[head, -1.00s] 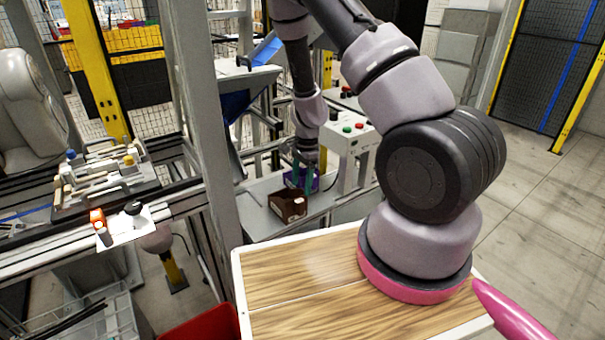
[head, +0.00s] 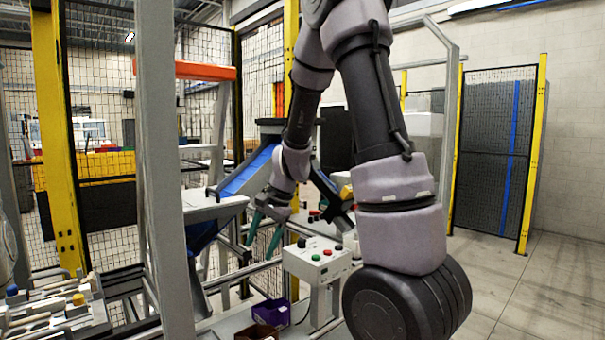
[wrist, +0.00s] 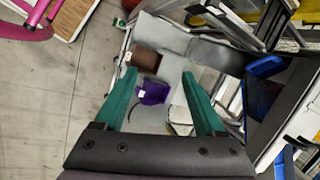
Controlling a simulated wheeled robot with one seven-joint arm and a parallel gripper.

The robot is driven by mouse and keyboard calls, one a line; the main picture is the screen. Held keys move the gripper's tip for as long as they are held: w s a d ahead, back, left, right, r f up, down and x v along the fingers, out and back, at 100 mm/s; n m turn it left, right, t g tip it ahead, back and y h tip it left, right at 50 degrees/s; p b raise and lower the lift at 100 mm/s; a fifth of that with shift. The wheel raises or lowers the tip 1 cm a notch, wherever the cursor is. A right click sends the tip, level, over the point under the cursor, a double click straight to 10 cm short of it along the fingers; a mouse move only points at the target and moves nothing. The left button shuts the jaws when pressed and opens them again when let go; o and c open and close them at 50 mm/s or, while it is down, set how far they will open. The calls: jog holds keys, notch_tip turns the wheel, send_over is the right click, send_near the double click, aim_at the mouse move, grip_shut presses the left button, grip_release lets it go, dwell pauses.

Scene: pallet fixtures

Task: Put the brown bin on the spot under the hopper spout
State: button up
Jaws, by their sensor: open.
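The brown bin (head: 257,332) stands on a grey surface at the bottom edge of the head view, partly cut off. A purple bin (head: 271,312) stands right behind it. In the wrist view the brown bin (wrist: 146,57) lies beyond the purple bin (wrist: 153,92). My gripper (head: 262,243) is open and empty, raised above both bins; its green fingers (wrist: 158,77) frame them in the wrist view. A blue sloped chute (head: 248,172) and a blue funnel-like part (head: 202,234) stand left of my gripper. I cannot clearly make out the spout or the spot under it.
A white control box (head: 317,260) with coloured buttons stands right of the bins, close to my gripper. A grey upright post (head: 168,170) stands at the left. A workpiece fixture (head: 50,312) is at the lower left. Open floor (head: 540,290) lies at the right.

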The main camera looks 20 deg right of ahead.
jog(key=s+d+r+n+t, duration=0.2)
jog(key=s+r+n, duration=0.1)
jog(key=s+r, duration=0.5)
jog(key=s+d+r+n+t+h, duration=0.1)
jog(key=s+r+n+t, duration=0.2)
jog(key=s+r, duration=0.6)
notch_tip(320, 180, up, 4)
jog(key=shift+d+r, duration=0.1)
jog(key=shift+d, duration=0.3)
jog(key=shift+o, duration=0.4)
jog(key=shift+s+d+n+h, duration=0.15)
jog(key=shift+s+n+h, duration=0.15)
jog(key=shift+s+h, duration=0.15)
jog(key=shift+w, duration=0.1)
